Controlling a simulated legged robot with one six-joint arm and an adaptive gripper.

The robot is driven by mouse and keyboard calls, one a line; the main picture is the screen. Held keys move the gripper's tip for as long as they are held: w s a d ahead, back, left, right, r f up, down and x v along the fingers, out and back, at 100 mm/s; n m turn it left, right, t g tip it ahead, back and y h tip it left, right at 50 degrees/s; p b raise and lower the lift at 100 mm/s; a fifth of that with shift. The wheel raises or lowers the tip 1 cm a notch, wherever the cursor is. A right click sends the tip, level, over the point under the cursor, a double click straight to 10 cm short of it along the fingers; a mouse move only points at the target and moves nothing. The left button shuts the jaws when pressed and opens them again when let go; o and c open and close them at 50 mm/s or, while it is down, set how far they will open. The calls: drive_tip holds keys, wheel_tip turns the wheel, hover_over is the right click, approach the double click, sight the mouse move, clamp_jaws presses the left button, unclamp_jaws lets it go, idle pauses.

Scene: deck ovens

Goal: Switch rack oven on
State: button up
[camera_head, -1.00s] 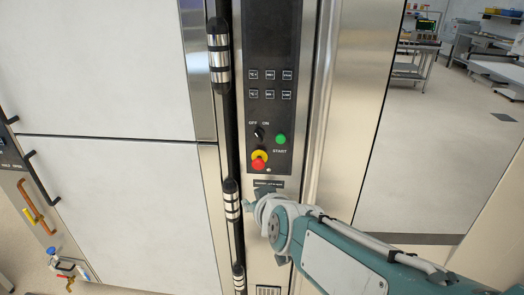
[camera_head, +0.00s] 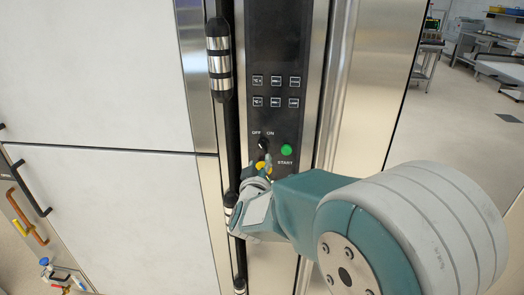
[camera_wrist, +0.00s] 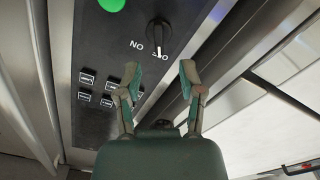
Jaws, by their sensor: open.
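The rack oven's black control panel (camera_head: 272,60) stands upright in the middle of the head view. Its black rotary switch (camera_head: 263,144) sits under the OFF and ON labels, partly close behind my gripper in that view. In the wrist view the switch (camera_wrist: 158,32) appears upside down, with its white pointer mark toward the OFF label. My gripper (camera_wrist: 160,72) is open and empty. Its two fingers are apart, with the switch beyond their tips and roughly centred between them. In the head view my gripper (camera_head: 258,180) is just below the switch, and contact cannot be made out.
A green START button (camera_head: 286,150) is right of the switch. The yellow collar (camera_head: 262,166) of the emergency stop shows below, mostly hidden by my gripper. Several small buttons (camera_head: 275,90) are above. A vertical black bar handle (camera_head: 219,60) stands close on the left.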

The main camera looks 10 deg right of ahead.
sight(262, 150)
drive_tip(key=x, duration=0.6)
drive_tip(key=shift+w, duration=0.15)
clamp_jaws()
